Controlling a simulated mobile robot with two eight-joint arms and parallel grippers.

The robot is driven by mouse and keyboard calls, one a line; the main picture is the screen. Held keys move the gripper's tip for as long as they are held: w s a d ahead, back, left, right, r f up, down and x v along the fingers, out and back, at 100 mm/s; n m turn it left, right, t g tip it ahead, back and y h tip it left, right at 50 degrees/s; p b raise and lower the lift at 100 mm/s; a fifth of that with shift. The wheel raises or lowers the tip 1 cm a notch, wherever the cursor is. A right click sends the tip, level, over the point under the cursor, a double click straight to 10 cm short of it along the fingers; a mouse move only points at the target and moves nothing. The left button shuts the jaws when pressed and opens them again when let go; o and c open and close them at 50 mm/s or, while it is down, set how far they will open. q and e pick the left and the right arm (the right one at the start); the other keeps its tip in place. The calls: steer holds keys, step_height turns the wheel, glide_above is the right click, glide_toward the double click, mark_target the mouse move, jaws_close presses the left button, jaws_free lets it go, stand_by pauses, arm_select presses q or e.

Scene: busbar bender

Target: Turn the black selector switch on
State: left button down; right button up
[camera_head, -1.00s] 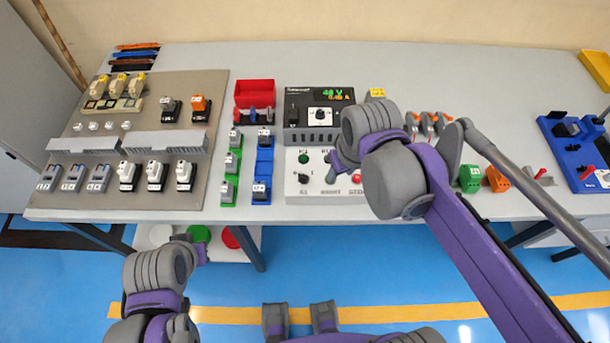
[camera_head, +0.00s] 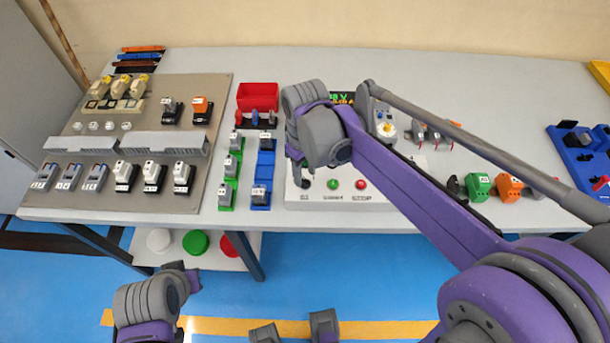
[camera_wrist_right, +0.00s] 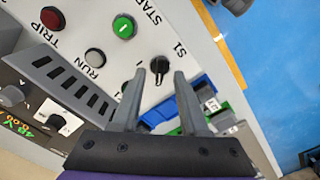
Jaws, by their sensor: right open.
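The black selector switch, labelled S1 (camera_wrist_right: 160,66), is a small knob on the white control panel. It shows in the head view (camera_head: 305,184) at the panel's left front corner. Its pointer is turned roughly along the gripper's direction in the wrist view; I cannot tell whether it reads on. My right gripper (camera_wrist_right: 160,78) is open, with its two fingertips on either side of the knob's near end; contact is not clear. In the head view the right gripper (camera_head: 297,164) is mostly hidden by its wrist. My left gripper (camera_head: 188,278) is low at the left, its jaws unclear.
Beside the switch are a green button (camera_wrist_right: 123,27), a red lamp (camera_wrist_right: 52,18) and a grey RUN lamp (camera_wrist_right: 95,57). Green and blue rails (camera_head: 262,165) with modules lie left of the panel.

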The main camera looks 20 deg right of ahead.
steer(key=shift+f, duration=0.9)
steer(key=shift+c, duration=0.3)
jaws_close()
